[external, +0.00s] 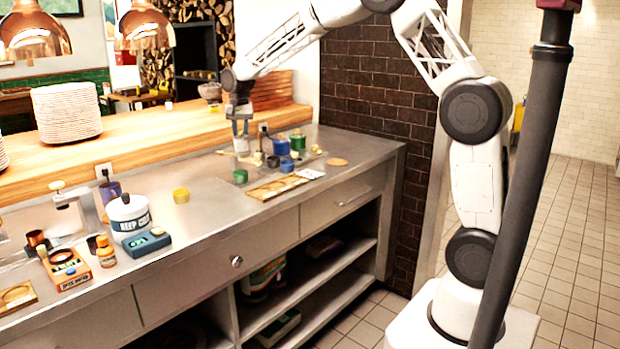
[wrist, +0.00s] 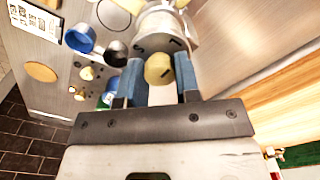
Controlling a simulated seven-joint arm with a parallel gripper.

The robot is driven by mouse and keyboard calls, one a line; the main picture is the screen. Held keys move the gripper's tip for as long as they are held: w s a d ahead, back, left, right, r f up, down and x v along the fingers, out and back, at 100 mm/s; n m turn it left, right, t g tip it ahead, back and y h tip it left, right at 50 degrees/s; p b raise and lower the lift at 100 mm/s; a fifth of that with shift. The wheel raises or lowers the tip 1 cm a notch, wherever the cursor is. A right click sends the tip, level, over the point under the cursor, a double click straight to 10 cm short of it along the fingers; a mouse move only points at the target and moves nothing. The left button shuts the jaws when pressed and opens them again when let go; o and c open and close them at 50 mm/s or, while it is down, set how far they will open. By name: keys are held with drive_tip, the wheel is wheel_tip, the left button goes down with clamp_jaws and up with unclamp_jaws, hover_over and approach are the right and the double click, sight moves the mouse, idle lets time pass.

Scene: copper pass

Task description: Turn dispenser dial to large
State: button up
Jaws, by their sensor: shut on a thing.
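The dispenser (wrist: 165,22) is a pale, rounded body with dark marks on its face, at the top middle of the wrist view. Its dial (wrist: 158,70) is a yellowish round knob with a dark mark, sitting between my gripper's fingers. My gripper (wrist: 159,78) has blue fingers, one on each side of the dial, and is shut on it. In the external view my gripper (external: 240,126) points down over the dispenser (external: 241,146) on the far part of the steel counter.
Green and blue jars (external: 297,142) and small cups crowd the counter right of the dispenser. A wooden tray (external: 277,187) lies in front. A raised wooden ledge (external: 180,122) runs behind.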

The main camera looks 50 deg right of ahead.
sight(241, 130)
drive_tip(key=o, duration=0.9)
drive_tip(key=shift+r, duration=0.1)
drive_tip(key=shift+r, duration=3.8)
